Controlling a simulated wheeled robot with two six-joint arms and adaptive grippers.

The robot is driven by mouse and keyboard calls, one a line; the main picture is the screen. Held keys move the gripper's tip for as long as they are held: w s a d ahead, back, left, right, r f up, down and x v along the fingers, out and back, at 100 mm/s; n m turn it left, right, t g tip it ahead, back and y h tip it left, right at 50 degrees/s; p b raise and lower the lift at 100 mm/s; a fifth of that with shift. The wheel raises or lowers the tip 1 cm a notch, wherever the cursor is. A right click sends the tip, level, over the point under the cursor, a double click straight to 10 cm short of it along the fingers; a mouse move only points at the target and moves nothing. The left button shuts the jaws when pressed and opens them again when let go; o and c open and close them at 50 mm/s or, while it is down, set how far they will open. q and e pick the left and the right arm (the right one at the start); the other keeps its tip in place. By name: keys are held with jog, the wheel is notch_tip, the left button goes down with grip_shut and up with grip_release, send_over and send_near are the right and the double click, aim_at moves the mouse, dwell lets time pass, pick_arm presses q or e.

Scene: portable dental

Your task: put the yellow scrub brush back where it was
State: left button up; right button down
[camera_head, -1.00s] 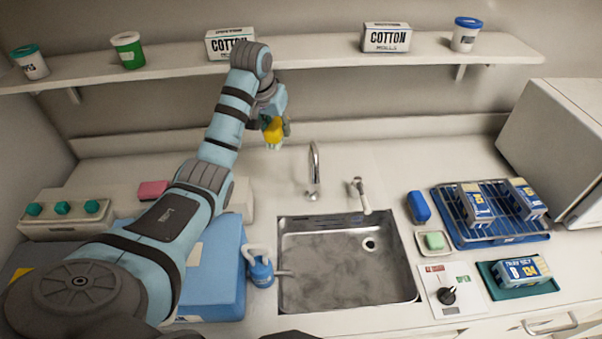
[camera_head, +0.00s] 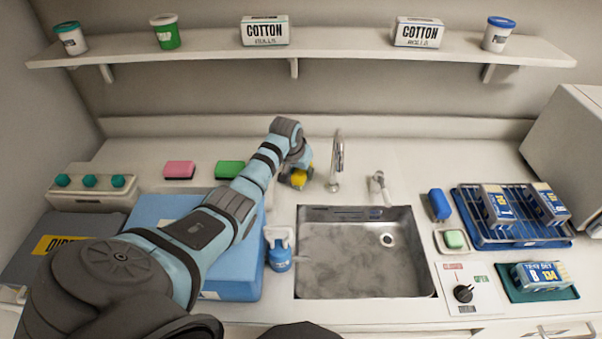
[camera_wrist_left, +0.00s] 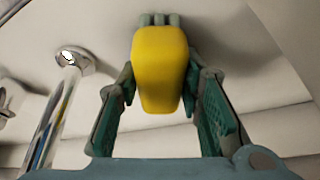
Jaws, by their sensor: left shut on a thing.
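The yellow scrub brush (camera_head: 298,180) is in my left gripper (camera_head: 296,172), behind the sink and left of the faucet. In the left wrist view the yellow brush (camera_wrist_left: 160,68) sits between the two green fingers of my left gripper (camera_wrist_left: 160,90), which are shut on it. Green-grey bristles show at its far end. Whether the brush touches the counter cannot be told. A pink scrub brush (camera_head: 179,170) and a green scrub brush (camera_head: 230,170) lie on the back counter to the left. My right gripper is not in view.
The faucet (camera_head: 337,162) stands just right of the held brush, and also shows in the left wrist view (camera_wrist_left: 55,110). The sink (camera_head: 350,255) lies in front. A blue brush (camera_head: 439,205) is right of the sink. A blue box (camera_head: 235,265) lies under my left arm.

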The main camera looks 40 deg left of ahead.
pick_arm(q)
jog(key=o, duration=0.9)
jog(key=shift+s, duration=0.55)
jog(key=o, duration=0.3)
jog(key=shift+s+a+r, duration=0.15)
jog(key=shift+s+r, duration=0.2)
jog(key=shift+s, duration=0.15)
jog(key=shift+w, duration=0.1)
jog(key=shift+w+f, duration=0.1)
jog(key=shift+w, duration=0.15)
jog(key=shift+r+p, duration=0.3)
jog(key=shift+r, duration=0.1)
jog(key=p+v, duration=0.2)
jog(key=v, duration=0.9)
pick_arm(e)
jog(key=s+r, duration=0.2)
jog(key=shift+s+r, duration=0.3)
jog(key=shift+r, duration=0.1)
